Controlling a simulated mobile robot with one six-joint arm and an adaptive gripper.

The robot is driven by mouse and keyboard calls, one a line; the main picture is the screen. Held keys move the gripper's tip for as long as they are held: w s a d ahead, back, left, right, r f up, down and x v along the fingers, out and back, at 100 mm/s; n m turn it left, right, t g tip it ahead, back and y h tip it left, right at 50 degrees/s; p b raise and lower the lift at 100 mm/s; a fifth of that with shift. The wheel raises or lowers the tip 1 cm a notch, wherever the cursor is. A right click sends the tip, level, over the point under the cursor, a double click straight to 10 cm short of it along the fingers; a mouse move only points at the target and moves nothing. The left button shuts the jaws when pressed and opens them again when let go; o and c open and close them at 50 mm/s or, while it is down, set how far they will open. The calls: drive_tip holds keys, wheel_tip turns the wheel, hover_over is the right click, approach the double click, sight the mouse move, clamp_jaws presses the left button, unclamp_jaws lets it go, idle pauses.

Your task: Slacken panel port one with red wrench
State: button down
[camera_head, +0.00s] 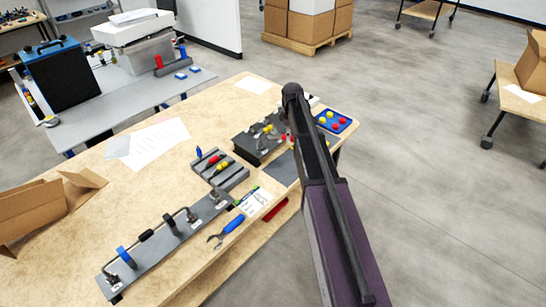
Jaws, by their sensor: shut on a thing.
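A dark panel box (252,148) with fittings and a yellow part on its face stands near the right end of the wooden table. My arm crosses in front of its right side, so part of it is hidden. The ports are too small to tell apart. A small patch of red shows beside my arm at the panel; I cannot tell what it is. I cannot make out a red wrench for certain. A blue-handled wrench (228,230) lies at the front edge of the table. My gripper is not visible; my arm link hides that area.
A grey holder (233,181) with red and yellow pieces sits left of the panel. A blue tray (347,127) of red and yellow caps is right of my arm. A grey plate with a bent pipe (170,245) lies front left. An open carton (40,212) is far left.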

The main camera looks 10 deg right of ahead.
drive_tip(key=s+a+f+m+b, duration=0.3)
drive_tip(key=s+a+f+m, duration=0.1)
drive_tip(key=a+m, duration=0.4)
drive_tip(key=shift+s+b, duration=0.35)
drive_tip(key=shift+s, duration=0.35)
drive_tip(key=shift+f, duration=0.15)
drive_tip(key=shift+w+a+f+b, duration=0.15)
drive_tip(key=shift+w+f+b, duration=0.5)
drive_tip(key=shift+f+b, duration=0.1)
drive_tip(key=shift+w+a+f+b, duration=0.15)
drive_tip(key=shift+w+f+b, duration=0.45)
drive_tip(key=shift+f+b, duration=0.15)
drive_tip(key=shift+w, duration=0.2)
idle(0.6)
drive_tip(key=shift+w+a, duration=0.2)
drive_tip(key=shift+w, duration=0.5)
drive_tip(key=shift+w+a, duration=0.1)
drive_tip(key=shift+w, duration=0.25)
